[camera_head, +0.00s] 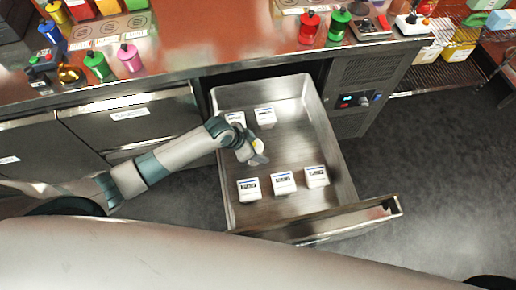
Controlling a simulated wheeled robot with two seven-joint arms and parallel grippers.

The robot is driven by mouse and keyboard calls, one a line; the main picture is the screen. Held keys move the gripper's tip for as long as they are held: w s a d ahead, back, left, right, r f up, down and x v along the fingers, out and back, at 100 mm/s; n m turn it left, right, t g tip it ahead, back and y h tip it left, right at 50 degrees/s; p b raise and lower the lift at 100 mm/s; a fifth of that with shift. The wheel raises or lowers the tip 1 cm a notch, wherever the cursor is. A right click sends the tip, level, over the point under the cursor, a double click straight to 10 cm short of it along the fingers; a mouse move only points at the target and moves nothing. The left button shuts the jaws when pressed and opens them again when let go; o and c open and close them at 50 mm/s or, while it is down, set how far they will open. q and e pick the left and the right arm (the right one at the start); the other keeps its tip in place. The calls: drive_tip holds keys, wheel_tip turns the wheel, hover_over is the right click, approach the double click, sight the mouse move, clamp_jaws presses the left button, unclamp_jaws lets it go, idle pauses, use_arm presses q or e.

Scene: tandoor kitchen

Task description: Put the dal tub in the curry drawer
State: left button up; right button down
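An open metal drawer (335,155) is pulled out below the counter; its front label cannot be read, so I cannot tell that it is the curry drawer. Inside stand several white tubs with dark labels. Two are at the back, a back left tub (235,117) and a back right tub (265,115). A front row has a left tub (249,189), a middle tub (283,182) and a right tub (316,176). I cannot tell which is dal. My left gripper (258,158) is over the drawer between the rows; its fingers are too small to read. My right gripper is out of view.
Closed drawers, one with a white label (130,113), are at the left. Coloured bottles, including a green one (98,66) and a red one (309,27), stand on the counter. A wire shelf (440,70) is at the right.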

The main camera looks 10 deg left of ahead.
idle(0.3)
use_arm(q)
drive_tip(key=o, duration=1.2)
drive_tip(key=shift+f, duration=0.1)
drive_tip(key=shift+o, duration=0.2)
drive_tip(key=v, duration=1.2)
drive_tip(key=shift+d, duration=0.1)
